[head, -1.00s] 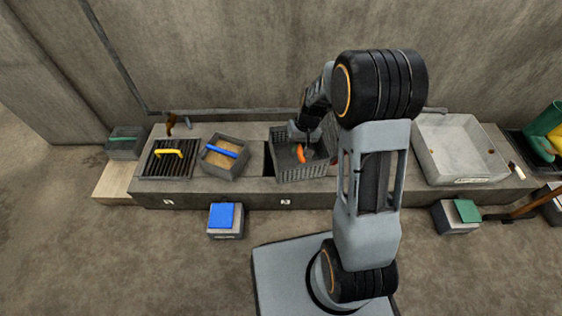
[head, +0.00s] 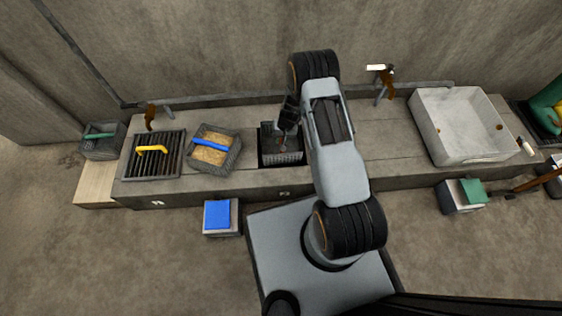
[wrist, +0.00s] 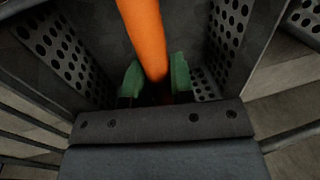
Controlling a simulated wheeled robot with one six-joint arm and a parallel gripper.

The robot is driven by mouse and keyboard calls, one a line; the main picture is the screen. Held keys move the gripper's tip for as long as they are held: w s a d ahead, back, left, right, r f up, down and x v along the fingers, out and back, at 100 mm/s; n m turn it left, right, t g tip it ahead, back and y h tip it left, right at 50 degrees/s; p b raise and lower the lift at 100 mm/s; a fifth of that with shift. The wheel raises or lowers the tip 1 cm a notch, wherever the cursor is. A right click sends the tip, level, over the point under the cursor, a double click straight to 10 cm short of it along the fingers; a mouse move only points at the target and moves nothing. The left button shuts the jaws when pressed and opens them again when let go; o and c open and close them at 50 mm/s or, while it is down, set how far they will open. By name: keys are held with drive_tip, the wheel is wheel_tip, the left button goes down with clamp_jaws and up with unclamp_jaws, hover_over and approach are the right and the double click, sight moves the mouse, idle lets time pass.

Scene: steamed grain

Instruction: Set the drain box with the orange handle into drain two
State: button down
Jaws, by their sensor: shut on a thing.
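The drain box (head: 284,158) with the orange handle sits at the square opening of drain two (head: 264,163) in the bench, in the head view. Its rim shows at about bench level; how deep it is seated is hard to tell. In the wrist view the orange handle (wrist: 143,38) runs between the green fingertips of my gripper (wrist: 154,80), which is shut on it. The perforated box walls (wrist: 62,45) show around the gripper. In the head view my arm hides part of the box's right side.
Left of the drain stand a grain-filled box with a blue handle (head: 214,157), a grate with a yellow handle (head: 154,155) and a box with a green handle (head: 103,141). A large basin (head: 462,127) stands right. Bench between is clear.

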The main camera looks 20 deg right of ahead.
wheel_tip(320, 180, down, 11)
drive_tip(key=b, duration=0.4)
drive_tip(key=shift+f+b, duration=0.1)
drive_tip(key=shift+b, duration=0.25)
drive_tip(key=shift+f, duration=0.1)
drive_tip(key=c, duration=1)
unclamp_jaws()
